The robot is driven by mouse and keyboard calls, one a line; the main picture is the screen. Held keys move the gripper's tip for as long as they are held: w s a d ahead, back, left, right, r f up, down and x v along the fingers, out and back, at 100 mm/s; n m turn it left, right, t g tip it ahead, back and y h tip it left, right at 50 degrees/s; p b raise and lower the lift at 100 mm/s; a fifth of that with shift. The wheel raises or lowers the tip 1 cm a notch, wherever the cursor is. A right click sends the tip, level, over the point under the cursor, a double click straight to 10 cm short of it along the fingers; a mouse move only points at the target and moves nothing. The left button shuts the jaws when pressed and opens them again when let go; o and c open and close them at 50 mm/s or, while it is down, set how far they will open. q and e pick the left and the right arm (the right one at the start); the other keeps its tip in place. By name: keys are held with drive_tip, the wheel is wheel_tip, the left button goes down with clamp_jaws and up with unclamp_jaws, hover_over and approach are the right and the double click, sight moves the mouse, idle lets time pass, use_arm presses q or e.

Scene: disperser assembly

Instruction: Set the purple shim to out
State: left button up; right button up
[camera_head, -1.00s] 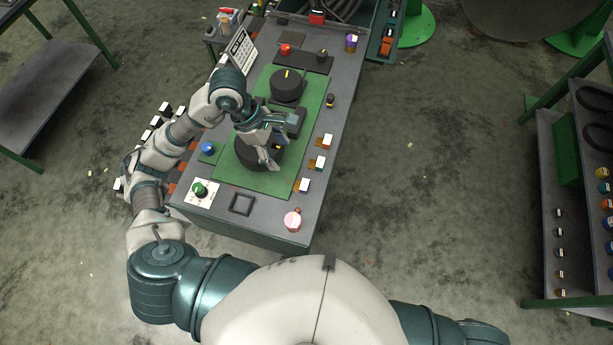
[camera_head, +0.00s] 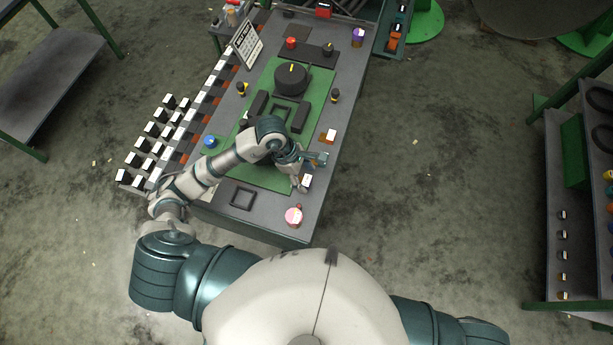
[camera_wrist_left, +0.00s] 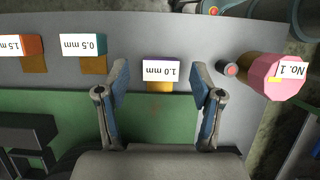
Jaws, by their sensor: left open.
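The purple shim (camera_wrist_left: 162,87) is a small block with a white label reading 1.0 mm and an orange-brown part, seen in the left wrist view. In the head view its label (camera_head: 306,180) shows at the right edge of the machine panel, partly behind my gripper. My left gripper (camera_head: 311,171) is open over that edge. In the left wrist view its two fingers (camera_wrist_left: 166,82) stand on either side of the purple shim, with gaps and nothing gripped. My right gripper is not in view.
An orange 1.5 mm shim (camera_wrist_left: 28,47) and a teal 0.5 mm shim (camera_wrist_left: 92,46) sit in the same row. A pink knob labelled No. 1 (camera_wrist_left: 277,78) stands on the other side. A black dial (camera_head: 292,78) is on the green plate (camera_head: 262,178).

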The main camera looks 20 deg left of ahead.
use_arm(q)
drive_tip(key=shift+d+f, duration=0.25)
drive_tip(key=shift+f, duration=0.4)
drive_tip(key=shift+a+f, duration=0.1)
drive_tip(key=shift+a, duration=0.2)
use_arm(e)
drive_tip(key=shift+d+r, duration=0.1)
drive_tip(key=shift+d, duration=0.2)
